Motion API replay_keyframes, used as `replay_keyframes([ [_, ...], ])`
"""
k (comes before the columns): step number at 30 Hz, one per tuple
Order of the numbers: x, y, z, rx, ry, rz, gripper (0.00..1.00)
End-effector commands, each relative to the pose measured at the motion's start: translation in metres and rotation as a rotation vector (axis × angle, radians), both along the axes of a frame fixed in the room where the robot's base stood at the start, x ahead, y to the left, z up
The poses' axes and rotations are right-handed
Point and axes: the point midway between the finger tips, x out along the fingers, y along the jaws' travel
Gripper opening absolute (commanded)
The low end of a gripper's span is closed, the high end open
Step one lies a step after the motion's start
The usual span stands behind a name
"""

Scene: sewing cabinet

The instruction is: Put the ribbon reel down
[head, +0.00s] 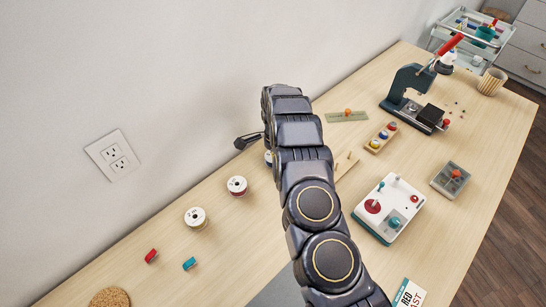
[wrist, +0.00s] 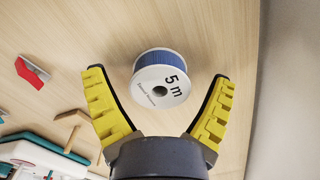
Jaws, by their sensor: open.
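A ribbon reel (wrist: 152,98) with white ends and blue ribbon shows in the wrist view, its end marked "5 m" facing the camera. It rests on the wooden table, between and slightly beyond my gripper's yellow fingers. My gripper (wrist: 160,77) is open, with a finger on each side of the reel; the left finger is clear of it, and the right one is close to its edge. In the head view my arm hides most of the gripper, and only a sliver of a reel (head: 268,157) shows beside the arm.
A board with wooden pegs (head: 347,166) lies close on the right, near a white device (head: 390,208). The wall runs along the back.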

Motion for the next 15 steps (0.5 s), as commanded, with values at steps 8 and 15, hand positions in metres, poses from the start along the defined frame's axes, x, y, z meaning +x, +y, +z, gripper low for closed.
replay_keyframes([
  [8,0.001,0.001,0.021,0.002,-0.004,0.000,0.85],
  [15,0.001,0.001,0.068,0.002,-0.003,0.000,0.85],
])
